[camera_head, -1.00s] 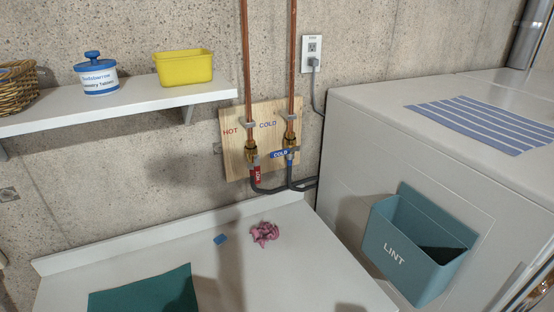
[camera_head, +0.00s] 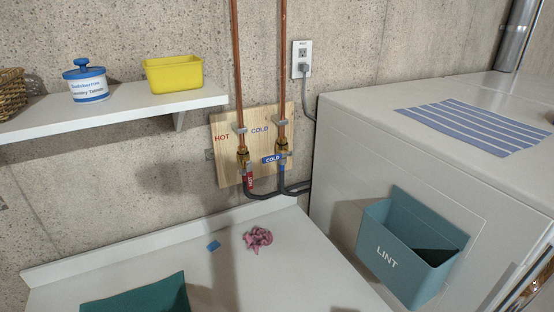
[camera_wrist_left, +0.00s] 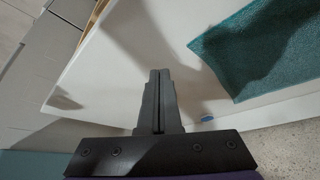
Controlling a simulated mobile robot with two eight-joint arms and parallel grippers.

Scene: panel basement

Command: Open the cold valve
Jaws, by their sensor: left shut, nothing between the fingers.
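The cold valve (camera_head: 282,147) is a brass fitting on the right copper pipe, with a blue handle marked COLD (camera_head: 271,159) lying sideways across it. The hot valve (camera_head: 243,154) is on the left pipe, with a red handle (camera_head: 249,181) hanging downward. Both are on a wooden board (camera_head: 231,143) lettered HOT and COLD. My left gripper (camera_wrist_left: 159,75) shows only in the left wrist view, shut and empty, above a white surface beside a teal cloth (camera_wrist_left: 262,50). It is away from the valve, which that view does not show. My right gripper is in neither view.
A white counter (camera_head: 110,275) below the valves holds a pink crumpled cloth (camera_head: 258,238) and a small blue piece (camera_head: 214,246). A white appliance (camera_head: 340,150) with a teal LINT bin (camera_head: 405,250) stands right of the valves. A shelf (camera_head: 130,110) is at left.

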